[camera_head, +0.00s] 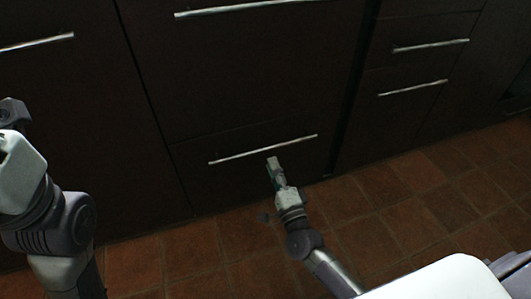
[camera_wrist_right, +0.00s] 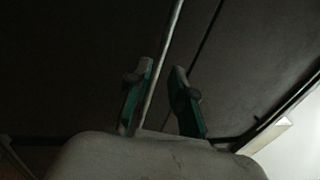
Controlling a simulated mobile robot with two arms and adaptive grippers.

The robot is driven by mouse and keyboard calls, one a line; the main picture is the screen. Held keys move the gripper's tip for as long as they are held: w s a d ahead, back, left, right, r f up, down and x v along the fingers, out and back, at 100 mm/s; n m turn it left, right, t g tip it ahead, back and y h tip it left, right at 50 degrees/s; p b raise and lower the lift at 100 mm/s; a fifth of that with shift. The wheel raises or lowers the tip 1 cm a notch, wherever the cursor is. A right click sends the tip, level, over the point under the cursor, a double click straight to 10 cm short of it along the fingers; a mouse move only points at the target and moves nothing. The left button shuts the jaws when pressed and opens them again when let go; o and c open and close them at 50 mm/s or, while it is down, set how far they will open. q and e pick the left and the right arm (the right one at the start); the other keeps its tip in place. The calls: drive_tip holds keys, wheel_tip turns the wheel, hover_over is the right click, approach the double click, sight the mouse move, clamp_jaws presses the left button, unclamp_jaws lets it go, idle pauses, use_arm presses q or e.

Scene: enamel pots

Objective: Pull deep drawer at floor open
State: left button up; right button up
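The deep drawer at the floor (camera_head: 225,183) is a wide dark brown front, low in the cabinet. It sits flush and looks closed. Its long thin metal bar handle (camera_head: 240,154) runs along its upper part and also shows in the right wrist view (camera_wrist_right: 172,40). My right gripper (camera_head: 272,161) is at the handle, right of its middle. In the right wrist view its two green-edged fingers (camera_wrist_right: 161,78) stand apart, with the bar seen between them, nearer the left finger. My left arm is at the left edge; its gripper's fingers cannot be made out.
A taller dark front with a bar handle (camera_head: 245,7) is above the drawer. Smaller drawers with handles (camera_head: 430,46) are to the right, and another handle (camera_head: 38,43) is at the upper left. The reddish tiled floor (camera_head: 400,200) in front is clear.

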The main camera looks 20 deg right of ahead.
sight(266, 149)
drive_tip(key=w, duration=0.3)
drive_tip(key=w+r+b, duration=0.1)
drive_tip(key=w, duration=0.2)
drive_tip(key=shift+w+a+r, duration=0.15)
drive_tip(key=shift+w, duration=0.05)
clamp_jaws()
